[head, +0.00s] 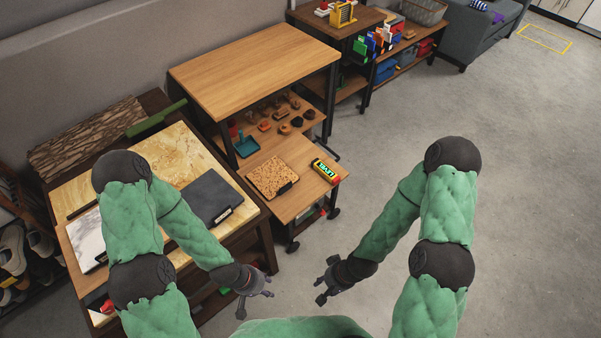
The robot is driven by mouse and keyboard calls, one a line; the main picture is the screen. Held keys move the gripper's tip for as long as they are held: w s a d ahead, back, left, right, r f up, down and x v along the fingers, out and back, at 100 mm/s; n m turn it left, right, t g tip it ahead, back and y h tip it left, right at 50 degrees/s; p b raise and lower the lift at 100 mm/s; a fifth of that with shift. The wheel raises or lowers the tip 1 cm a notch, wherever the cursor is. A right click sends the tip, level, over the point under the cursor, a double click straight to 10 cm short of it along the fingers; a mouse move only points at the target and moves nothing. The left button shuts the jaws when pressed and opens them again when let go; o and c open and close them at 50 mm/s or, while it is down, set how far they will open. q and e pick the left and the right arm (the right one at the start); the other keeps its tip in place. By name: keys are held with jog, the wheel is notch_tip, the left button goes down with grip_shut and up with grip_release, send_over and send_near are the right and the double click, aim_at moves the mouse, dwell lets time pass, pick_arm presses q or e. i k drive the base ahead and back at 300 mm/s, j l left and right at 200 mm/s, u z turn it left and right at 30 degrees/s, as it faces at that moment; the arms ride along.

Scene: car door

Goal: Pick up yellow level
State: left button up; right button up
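The cork-patterned board (272,178) lies left of the level. Small brown items and a teal tray (246,146) sit behind it, under the wooden top (255,65). A table with boards (178,160) stands at left. The grey floor (400,110) at right is clear.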

aim_at(332, 178)
jog(key=i+l+u, duration=0.1)
jog(key=u, duration=0.3)
jog(key=l+u, duration=0.15)
jog(key=u, duration=0.3)
jog(key=i+l+u, duration=0.1)
jog(key=u, duration=0.3)
jog(key=l+u, duration=0.25)
jog(key=u, duration=0.2)
jog(key=i+l, duration=0.1)
jog(key=l, duration=2.1)
